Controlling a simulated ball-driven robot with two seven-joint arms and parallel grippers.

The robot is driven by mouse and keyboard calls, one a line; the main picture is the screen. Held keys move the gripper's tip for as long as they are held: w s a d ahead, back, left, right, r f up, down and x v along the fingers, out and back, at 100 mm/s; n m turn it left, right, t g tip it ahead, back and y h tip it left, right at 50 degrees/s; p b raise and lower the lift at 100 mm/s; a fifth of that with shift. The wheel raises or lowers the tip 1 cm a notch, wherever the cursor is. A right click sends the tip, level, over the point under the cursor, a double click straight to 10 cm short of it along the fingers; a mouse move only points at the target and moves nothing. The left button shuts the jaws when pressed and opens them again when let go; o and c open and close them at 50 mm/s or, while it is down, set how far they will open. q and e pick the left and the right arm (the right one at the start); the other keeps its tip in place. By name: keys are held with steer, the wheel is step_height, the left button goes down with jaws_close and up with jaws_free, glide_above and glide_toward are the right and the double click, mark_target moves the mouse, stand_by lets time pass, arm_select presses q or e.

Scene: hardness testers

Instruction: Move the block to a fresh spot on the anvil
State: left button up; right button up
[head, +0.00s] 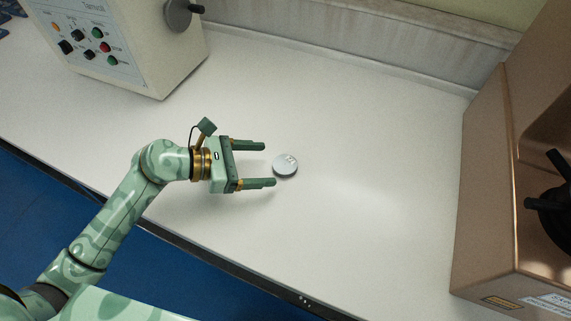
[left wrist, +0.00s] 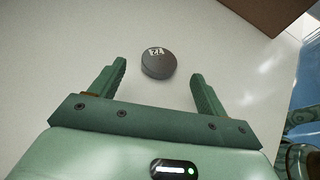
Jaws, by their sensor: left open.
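The block (head: 285,165) is a small round grey metal disc with a pale label on top. It lies flat on the white bench top. In the left wrist view the block (left wrist: 158,65) sits just beyond the fingertips, roughly midway between them. My left gripper (head: 270,164) is open and empty, its two green fingers pointing at the block from the left. The left gripper (left wrist: 158,75) also shows open in the left wrist view. No anvil can be made out for sure in either view. My right gripper is not in view.
A cream tester (head: 130,50) with coloured buttons and a dark knob stands at the back left. A copper-brown machine (head: 490,200) with a black handle stands at the right. A low backsplash (head: 350,50) runs along the rear.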

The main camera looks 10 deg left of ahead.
mark_target(285, 164)
arm_select(q)
steer(key=b+x, duration=0.1)
steer(key=x, duration=0.3)
steer(key=shift+f, duration=0.25)
steer(key=shift+c, duration=0.4)
steer(key=c, duration=1.3)
steer(key=shift+r, duration=0.15)
